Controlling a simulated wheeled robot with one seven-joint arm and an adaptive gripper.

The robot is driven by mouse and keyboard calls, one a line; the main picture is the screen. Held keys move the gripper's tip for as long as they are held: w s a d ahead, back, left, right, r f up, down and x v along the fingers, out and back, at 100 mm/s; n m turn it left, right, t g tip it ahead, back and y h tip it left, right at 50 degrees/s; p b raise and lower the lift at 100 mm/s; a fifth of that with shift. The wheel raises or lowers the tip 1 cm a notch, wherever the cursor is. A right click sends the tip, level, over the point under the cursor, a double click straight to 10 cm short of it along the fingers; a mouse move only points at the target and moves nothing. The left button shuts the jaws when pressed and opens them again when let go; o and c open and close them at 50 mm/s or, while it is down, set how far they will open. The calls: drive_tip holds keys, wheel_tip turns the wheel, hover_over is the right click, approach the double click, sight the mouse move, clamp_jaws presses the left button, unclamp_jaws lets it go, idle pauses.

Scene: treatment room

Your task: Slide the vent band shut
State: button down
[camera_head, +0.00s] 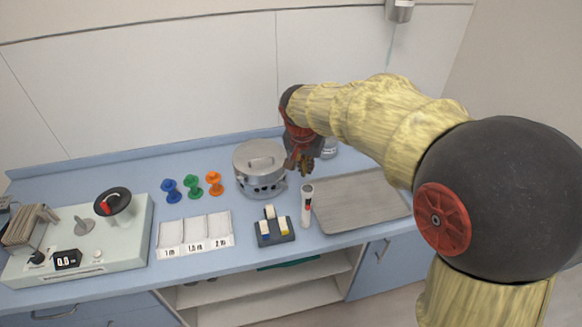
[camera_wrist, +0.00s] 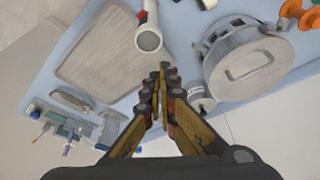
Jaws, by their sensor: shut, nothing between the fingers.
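A round metal drum (camera_head: 258,160) with a lid and flat handle stands on the blue counter. Its vent band (camera_head: 262,188) runs round the lower side, with several dark holes showing at the front. My gripper (camera_head: 303,168) is just right of the drum in the head view, shut and empty. In the wrist view its fingertips (camera_wrist: 165,72) are together, with a gap between them and the drum.
A metal tray (camera_head: 360,200) lies right of my gripper. A white cylinder (camera_head: 307,208) stands in front, beside a dark block holder (camera_head: 276,238). A small jar (camera_head: 329,148) is behind. Blue, green and orange spools (camera_head: 193,187) and a labelled white tray (camera_head: 196,245) are left.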

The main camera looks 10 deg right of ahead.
sight(284, 186)
drive_tip(key=w+f+m+p, duration=0.1)
drive_tip(key=w+f+p, duration=0.2)
drive_tip(key=w, duration=0.3)
drive_tip(key=w+a+f+m+g+h+p, duration=0.1)
drive_tip(key=w+f+m+p, duration=0.1)
drive_tip(key=w+p, duration=0.3)
drive_tip(key=shift+w+a+f+m, duration=0.15)
drive_tip(key=shift+w+f+m, duration=0.15)
drive_tip(key=shift+w+f, duration=0.3)
drive_tip(key=shift+s+f, duration=0.1)
drive_tip(key=shift+f, duration=0.1)
drive_tip(key=x, duration=1)
drive_tip(key=s+a, duration=0.2)
drive_tip(key=shift+a+r, duration=0.2)
drive_tip(key=shift+a, duration=0.1)
drive_tip(key=shift+s+a, duration=0.15)
drive_tip(key=shift+a, duration=0.1)
drive_tip(key=shift+a+f+b, duration=0.1)
drive_tip(key=shift+b, duration=0.3)
